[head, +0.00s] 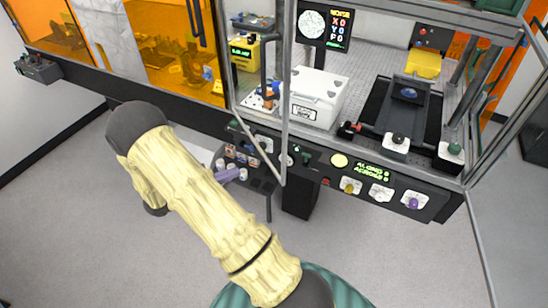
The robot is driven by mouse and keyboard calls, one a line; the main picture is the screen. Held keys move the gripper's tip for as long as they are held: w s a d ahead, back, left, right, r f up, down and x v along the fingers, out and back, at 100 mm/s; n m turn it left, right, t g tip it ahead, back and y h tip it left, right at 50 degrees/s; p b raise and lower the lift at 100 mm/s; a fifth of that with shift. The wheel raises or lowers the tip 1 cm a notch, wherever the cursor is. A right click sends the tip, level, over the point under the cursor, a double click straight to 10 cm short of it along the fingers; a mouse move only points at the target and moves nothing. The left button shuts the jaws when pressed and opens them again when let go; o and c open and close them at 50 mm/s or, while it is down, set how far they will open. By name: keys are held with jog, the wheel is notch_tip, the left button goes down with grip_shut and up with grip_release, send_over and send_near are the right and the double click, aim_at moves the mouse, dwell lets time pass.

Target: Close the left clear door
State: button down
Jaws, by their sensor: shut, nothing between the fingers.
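The left clear door (285,90) is a see-through panel in a thin grey frame, at the middle of the head view. It stands open, swung out toward me from the left side of the enclosure opening. Its free upright edge hangs in front of the machine. My gripper (241,174) shows only as a small lavender end past my wood-patterned arm, left of and apart from the door's lower free corner as seen. It looks shut and empty. My arm hides the wrist and most of the gripper.
Orange panels (160,45) close the left part of the enclosure. A white box (316,97) and a dark stage (400,108) stand inside. The front control panel (365,182) carries several knobs. Several small jars (241,157) sit near my gripper. The floor (400,265) in front is clear.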

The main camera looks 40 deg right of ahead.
aim_at(283, 153)
jog(key=p+x, duration=0.3)
jog(key=x, duration=0.3)
jog(key=p+x, duration=0.4)
jog(key=x, duration=0.3)
jog(key=shift+r, duration=0.2)
jog(key=shift+d+f, duration=0.25)
jog(key=shift+d, duration=0.3)
